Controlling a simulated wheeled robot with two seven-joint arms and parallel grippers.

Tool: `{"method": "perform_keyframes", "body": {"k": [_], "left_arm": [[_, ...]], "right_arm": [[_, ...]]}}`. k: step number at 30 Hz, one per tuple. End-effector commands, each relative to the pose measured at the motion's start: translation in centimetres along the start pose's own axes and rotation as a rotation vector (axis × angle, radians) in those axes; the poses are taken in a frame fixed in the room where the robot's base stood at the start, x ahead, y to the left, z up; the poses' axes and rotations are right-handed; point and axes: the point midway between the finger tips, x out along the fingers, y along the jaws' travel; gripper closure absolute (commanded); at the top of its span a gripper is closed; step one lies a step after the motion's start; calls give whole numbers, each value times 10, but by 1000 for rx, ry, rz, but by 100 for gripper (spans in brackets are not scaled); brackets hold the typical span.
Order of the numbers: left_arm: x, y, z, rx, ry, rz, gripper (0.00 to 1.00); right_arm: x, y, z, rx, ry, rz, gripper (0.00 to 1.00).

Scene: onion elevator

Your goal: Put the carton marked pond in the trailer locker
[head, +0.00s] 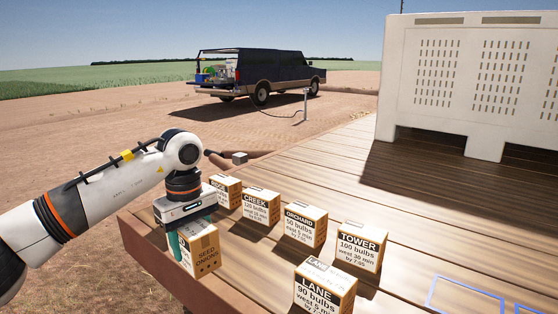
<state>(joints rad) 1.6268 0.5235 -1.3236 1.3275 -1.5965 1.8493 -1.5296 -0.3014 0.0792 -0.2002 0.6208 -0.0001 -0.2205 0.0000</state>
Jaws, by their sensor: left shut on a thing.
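My left gripper (192,236) is shut on a small brown and white carton (207,256) at the left edge of the wooden deck. Its side facing me reads "SEED ONIONS"; its name label is turned away or covered, so I cannot tell whether it is the one marked pond. I cannot tell whether it touches the deck. No visible label reads pond. No locker can be made out. My right gripper is not in view.
On the deck (330,165) stand cartons marked CREEK (261,206), ORCHARD (305,226), TOWER (358,248) and LANE (323,290), plus a partly hidden carton (226,190). A white slotted bin (470,80) stands at the back right. Blue outlines mark the front right. A dark pickup (270,70) is parked beyond.

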Motion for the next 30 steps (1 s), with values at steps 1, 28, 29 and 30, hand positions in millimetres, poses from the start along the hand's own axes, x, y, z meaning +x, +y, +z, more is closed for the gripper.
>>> {"method": "perform_keyframes", "body": {"k": [1,28,29,30], "left_arm": [[5,3,-2,22,-1,2,83],[114,128,-100,785,4,-2,83],[114,130,-101,793,5,-3,83],[116,132,-103,802,6,-3,83]], "right_arm": [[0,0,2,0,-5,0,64],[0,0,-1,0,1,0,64],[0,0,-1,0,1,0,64],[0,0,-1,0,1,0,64]]}}
